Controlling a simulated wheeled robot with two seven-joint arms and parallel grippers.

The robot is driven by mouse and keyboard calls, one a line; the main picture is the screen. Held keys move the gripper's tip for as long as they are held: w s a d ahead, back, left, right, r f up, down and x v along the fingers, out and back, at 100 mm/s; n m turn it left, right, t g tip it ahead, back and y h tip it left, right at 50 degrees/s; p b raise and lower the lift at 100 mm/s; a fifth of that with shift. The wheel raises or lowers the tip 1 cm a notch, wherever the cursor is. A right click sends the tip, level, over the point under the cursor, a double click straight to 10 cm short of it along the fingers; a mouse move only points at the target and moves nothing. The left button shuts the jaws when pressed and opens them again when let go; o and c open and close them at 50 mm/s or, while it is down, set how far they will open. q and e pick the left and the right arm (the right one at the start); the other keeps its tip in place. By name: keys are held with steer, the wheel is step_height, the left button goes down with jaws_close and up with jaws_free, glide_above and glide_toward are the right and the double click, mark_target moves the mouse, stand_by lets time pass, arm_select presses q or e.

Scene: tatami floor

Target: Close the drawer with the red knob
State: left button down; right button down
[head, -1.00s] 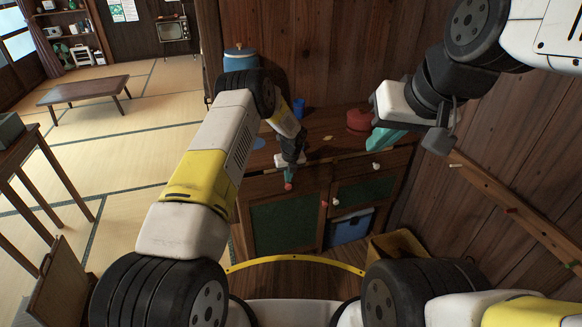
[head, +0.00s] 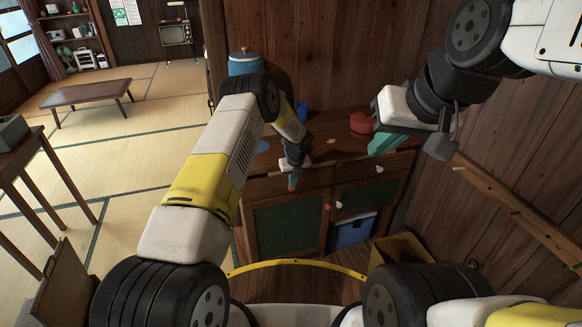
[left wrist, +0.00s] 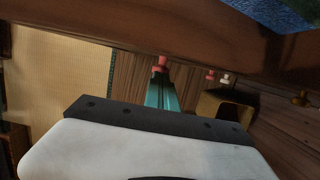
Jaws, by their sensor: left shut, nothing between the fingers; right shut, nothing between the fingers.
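The wooden cabinet (head: 262,186) stands ahead, with two drawer fronts side by side at the top. The red knob (head: 292,187) on the left drawer shows just at the tip of my left gripper (head: 292,177). In the left wrist view the knob (left wrist: 160,63) is at the end of the teal fingers (left wrist: 161,92), which are shut and empty; contact is not certain. My arm partly hides this drawer, and I cannot tell how far out it is. My right gripper (head: 385,143) is shut and empty, in front of the cabinet's right side.
The right drawer has a white knob (head: 380,169). Lower doors carry a red knob (head: 327,206) and a white knob (head: 338,204). A blue bin (head: 352,231) sits below, a yellowish box (head: 405,256) to the right. A red round item (head: 361,123) is on top. A wooden wall bounds the right.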

arm_select(q)
steer(key=s+a+r+n, duration=0.3)
steer(key=s+r+n, duration=0.2)
steer(key=r, duration=0.7)
steer(key=s+a+r+n+t, duration=0.1)
steer(key=s+a+r+n, duration=0.4)
steer(key=r, duration=0.7)
steer(key=s+r+n, duration=0.4)
steer(key=s+r, duration=0.2)
steer(key=r, duration=0.6)
steer(key=s+a+r+n+t+h, duration=0.1)
steer(key=s+r+n, duration=0.1)
steer(key=s+n, duration=0.4)
steer(key=s+a+r+n+h, duration=0.1)
steer(key=s+n, duration=0.5)
steer(key=s, duration=0.6)
steer(key=s+a+r+n+t+h, duration=0.1)
steer(key=s+a+r+n, duration=0.2)
steer(key=s, duration=0.6)
step_height(320, 180, up, 2)
steer(key=n, duration=0.2)
steer(key=shift+r+n+t, duration=0.25)
steer(key=shift+n+t, duration=0.05)
steer(key=shift+n, duration=0.1)
